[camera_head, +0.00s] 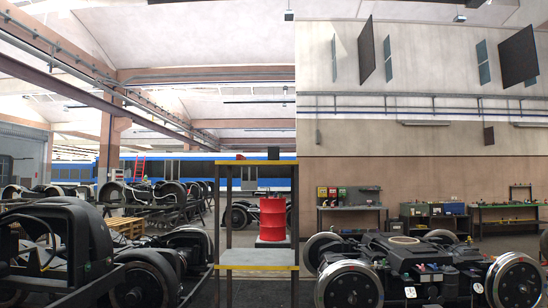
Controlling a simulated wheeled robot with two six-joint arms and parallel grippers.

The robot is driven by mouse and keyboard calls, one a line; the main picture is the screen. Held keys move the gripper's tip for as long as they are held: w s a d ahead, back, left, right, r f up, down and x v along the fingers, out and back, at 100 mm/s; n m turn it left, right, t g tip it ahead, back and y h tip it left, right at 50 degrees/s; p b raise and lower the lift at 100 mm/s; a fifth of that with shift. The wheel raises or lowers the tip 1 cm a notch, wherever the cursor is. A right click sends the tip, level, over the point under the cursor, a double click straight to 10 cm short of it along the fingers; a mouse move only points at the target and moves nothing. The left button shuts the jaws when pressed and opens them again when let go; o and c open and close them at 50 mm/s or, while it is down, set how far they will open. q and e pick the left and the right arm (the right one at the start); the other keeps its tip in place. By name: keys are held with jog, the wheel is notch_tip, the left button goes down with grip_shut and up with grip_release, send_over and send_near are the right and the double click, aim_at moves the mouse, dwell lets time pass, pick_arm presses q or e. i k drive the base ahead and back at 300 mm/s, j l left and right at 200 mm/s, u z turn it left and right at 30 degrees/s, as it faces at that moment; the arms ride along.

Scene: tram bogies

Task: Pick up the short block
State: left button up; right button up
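Two small blocks show on top of a shelf rack (256,162) in the middle of the view. Neither of my grippers is in view.
The rack has a lower grey shelf (256,257) with a yellow edge, which looks empty. A red drum (272,219) shows through the rack. Bogies stand at left (60,250) and right (420,265). Workbenches (352,208) line the back wall.

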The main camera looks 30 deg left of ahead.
aim_at(273, 152)
jog(key=i+j, duration=0.2)
jog(key=j, duration=0.15)
jog(key=i+j+z, duration=0.1)
jog(key=i+j, duration=0.35)
jog(key=j, duration=0.2)
jog(key=i+j+z, duration=0.1)
jog(key=j, duration=0.25)
jog(key=i+j, duration=0.3)
jog(key=j+z, duration=0.05)
jog(key=j, duration=0.05)
